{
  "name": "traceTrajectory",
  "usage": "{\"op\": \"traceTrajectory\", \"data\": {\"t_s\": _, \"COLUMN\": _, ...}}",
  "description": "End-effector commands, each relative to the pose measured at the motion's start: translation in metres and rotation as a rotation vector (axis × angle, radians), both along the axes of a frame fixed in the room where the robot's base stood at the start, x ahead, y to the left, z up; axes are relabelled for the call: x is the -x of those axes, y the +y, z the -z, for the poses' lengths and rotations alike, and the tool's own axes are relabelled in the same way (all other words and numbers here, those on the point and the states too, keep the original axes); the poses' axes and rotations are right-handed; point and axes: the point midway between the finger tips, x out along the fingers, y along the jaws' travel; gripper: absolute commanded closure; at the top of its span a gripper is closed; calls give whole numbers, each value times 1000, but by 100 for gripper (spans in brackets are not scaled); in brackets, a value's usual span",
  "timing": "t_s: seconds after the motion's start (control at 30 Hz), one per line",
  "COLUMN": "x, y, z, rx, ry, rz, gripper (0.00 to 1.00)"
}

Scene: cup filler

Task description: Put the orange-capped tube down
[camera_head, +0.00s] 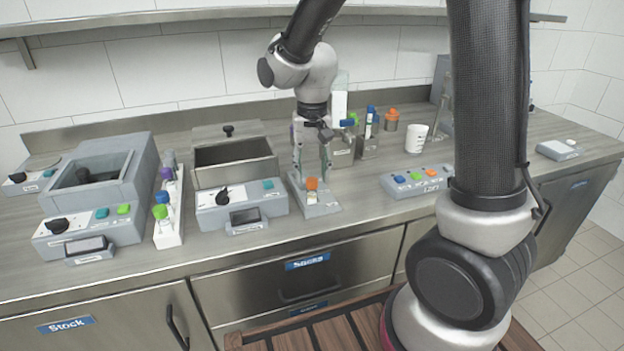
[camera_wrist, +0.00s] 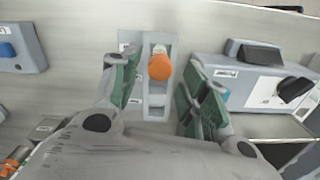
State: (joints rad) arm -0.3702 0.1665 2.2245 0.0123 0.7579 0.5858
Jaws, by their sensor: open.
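My gripper (camera_head: 311,170) points down around the tube's top. In the wrist view the green-lined fingers of my gripper (camera_wrist: 158,75) are spread on both sides of the cap, with gaps between.
Left of the holder is a grey bath unit (camera_head: 240,205); further left is a white rack (camera_head: 168,215) with capped tubes. Behind stand a tube rack (camera_head: 368,146) and an orange-capped bottle (camera_head: 391,120). To the right are a button panel (camera_head: 418,181) and a white cup (camera_head: 416,138).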

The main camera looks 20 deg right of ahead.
Motion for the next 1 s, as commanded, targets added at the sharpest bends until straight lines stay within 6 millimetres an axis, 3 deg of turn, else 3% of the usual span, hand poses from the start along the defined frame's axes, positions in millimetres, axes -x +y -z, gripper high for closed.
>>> {"op": "traceTrajectory", "data": {"t_s": 0.1, "x": -1, "y": 0, "z": -29, "rx": -2, "ry": -6, "rz": 0, "gripper": 55}}
{"op": "traceTrajectory", "data": {"t_s": 0.3, "x": -1, "y": 0, "z": -70, "rx": -1, "ry": -3, "rz": 0, "gripper": 55}}
{"op": "traceTrajectory", "data": {"t_s": 0.43, "x": -1, "y": 0, "z": -85, "rx": -1, "ry": -1, "rz": 0, "gripper": 55}}
{"op": "traceTrajectory", "data": {"t_s": 0.67, "x": 2, "y": -4, "z": -94, "rx": -1, "ry": -4, "rz": -2, "gripper": 55}}
{"op": "traceTrajectory", "data": {"t_s": 0.83, "x": 32, "y": -42, "z": -121, "rx": -21, "ry": -79, "rz": -34, "gripper": 55}}
{"op": "traceTrajectory", "data": {"t_s": 1.0, "x": 98, "y": -100, "z": -147, "rx": -23, "ry": -212, "rz": -106, "gripper": 55}}
